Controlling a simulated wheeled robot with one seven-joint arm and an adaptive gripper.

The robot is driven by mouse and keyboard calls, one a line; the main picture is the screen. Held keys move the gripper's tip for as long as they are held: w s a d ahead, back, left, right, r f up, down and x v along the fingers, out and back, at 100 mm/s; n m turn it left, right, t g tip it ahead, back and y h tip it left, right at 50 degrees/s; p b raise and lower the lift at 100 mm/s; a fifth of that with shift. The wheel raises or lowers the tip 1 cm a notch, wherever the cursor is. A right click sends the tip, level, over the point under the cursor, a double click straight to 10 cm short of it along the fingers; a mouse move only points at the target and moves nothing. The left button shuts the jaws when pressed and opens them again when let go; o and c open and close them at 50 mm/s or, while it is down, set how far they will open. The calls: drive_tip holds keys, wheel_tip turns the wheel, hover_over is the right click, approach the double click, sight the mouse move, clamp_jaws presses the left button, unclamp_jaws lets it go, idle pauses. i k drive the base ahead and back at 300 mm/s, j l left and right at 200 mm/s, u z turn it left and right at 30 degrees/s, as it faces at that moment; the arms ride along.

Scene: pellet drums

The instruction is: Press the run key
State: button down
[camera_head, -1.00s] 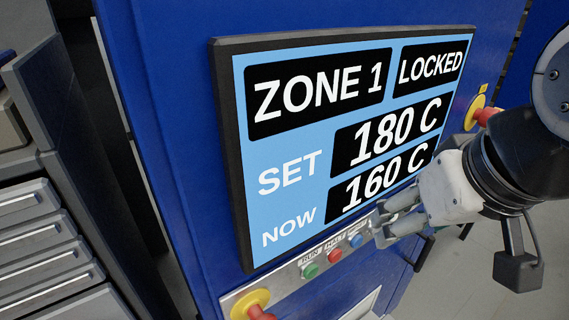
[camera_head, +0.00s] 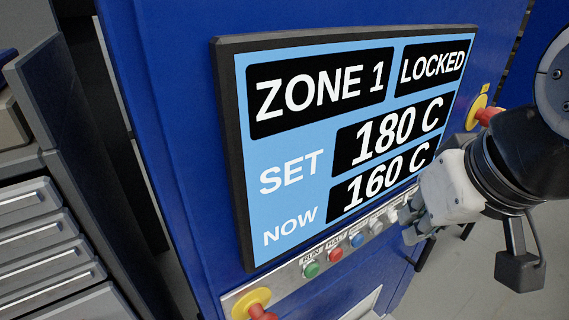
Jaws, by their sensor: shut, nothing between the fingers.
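The run key is a green round button (camera_head: 312,270) under a small RUN label, on a metal strip (camera_head: 285,283) below the display. A red key (camera_head: 336,256) labelled HALT and a blue key (camera_head: 357,240) sit to its right. The display (camera_head: 285,160) reads ZONE 1, LOCKED, SET 180 C, NOW 160 C. My gripper (camera_head: 408,226) is shut and empty, near the right part of the key strip, well to the right of the green key. I cannot tell whether its fingertips touch the panel.
A red mushroom knob on a yellow base (camera_head: 254,304) is at the strip's left end. Another red knob (camera_head: 487,116) is at the upper right, close to my arm. A grey drawer cabinet (camera_head: 40,235) stands at the left. The space before the green key is clear.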

sight(312, 271)
drive_tip(key=j+z, duration=0.15)
drive_tip(key=z, duration=0.75)
drive_tip(key=k+j+z, duration=0.2)
drive_tip(key=k+z, duration=0.8)
drive_tip(key=k, duration=0.45)
